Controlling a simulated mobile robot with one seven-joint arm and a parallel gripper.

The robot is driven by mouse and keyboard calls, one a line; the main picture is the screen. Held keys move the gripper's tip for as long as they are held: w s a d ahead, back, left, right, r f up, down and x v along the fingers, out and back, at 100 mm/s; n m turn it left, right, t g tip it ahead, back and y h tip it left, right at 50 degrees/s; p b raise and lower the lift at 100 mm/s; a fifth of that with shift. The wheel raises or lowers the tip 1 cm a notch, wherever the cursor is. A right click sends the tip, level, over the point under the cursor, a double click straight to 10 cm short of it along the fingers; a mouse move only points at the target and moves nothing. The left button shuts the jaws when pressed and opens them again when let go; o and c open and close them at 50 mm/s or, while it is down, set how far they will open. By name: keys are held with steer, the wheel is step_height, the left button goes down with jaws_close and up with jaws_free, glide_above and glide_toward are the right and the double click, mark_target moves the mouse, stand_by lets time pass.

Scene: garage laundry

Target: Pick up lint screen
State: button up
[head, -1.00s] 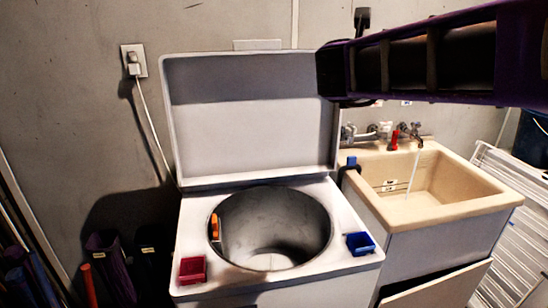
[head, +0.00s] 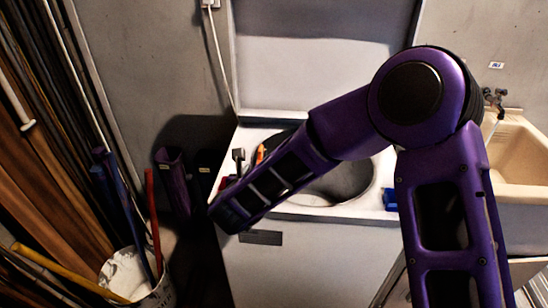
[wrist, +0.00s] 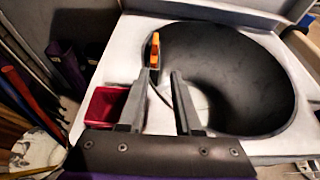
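The piece that I take for the lint screen is a small orange part (head: 260,153) upright at the left inner edge of the washer's round opening. It also shows in the wrist view (wrist: 155,46), just beyond my fingertips. Its lower part is hard to make out against the dark drum. My gripper (wrist: 165,73) is open and empty, its two grey fingers apart and pointing toward the orange part. In the head view my purple arm reaches over the front left of the washer and hides part of the opening.
A red bin (wrist: 104,106) sits on the washer top (wrist: 122,62) beside my left finger. A blue bin (head: 390,199) is at the opening's right. The raised lid (head: 318,75) stands behind. A white bucket (head: 152,288) with poles is at left, a sink (head: 515,152) at right.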

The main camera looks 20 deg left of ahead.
mark_target(259, 154)
steer(key=shift+w+a+f, duration=0.1)
steer(key=shift+a, duration=0.1)
steer(key=x, duration=1.1)
steer(key=shift+w+a+f, duration=0.15)
steer(key=shift+w+a, duration=0.05)
steer(key=shift+a+r+p+x, duration=0.1)
steer(key=shift+p+x, duration=0.15)
steer(key=shift+x, duration=1.1)
steer(key=shift+a+r+p+x, duration=0.1)
steer(key=shift+p+x, duration=0.15)
steer(key=shift+x, duration=1.1)
jaws_close()
